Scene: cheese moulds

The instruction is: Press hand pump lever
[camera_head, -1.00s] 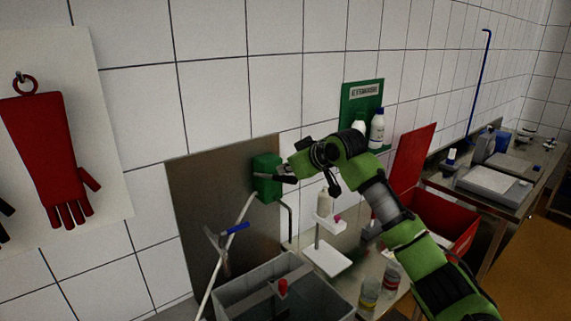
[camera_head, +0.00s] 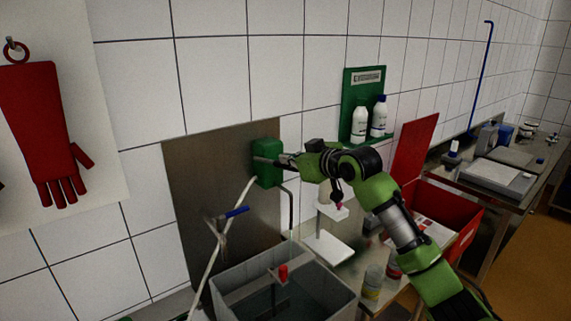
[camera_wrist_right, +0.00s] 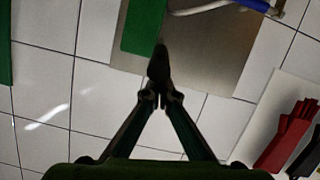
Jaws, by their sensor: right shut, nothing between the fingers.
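A green box-shaped unit (camera_head: 268,148) hangs on a steel wall panel, with a pale hose running down from its side. A small grey lever-like part (camera_head: 262,160) shows at its front; the lever's exact shape is too small to tell. My right gripper (camera_head: 279,162) is shut and empty, its tip at the front of the green unit. Whether it touches cannot be told. In the right wrist view the shut fingertips (camera_wrist_right: 160,68) overlap the lower end of the green unit (camera_wrist_right: 143,25). My left gripper is not in view.
A grey sink (camera_head: 232,275) stands below the panel (camera_head: 200,165). A green shelf (camera_head: 352,90) with white bottles is on the wall. A red bin (camera_head: 455,205) and a white stand (camera_head: 328,248) are to the right.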

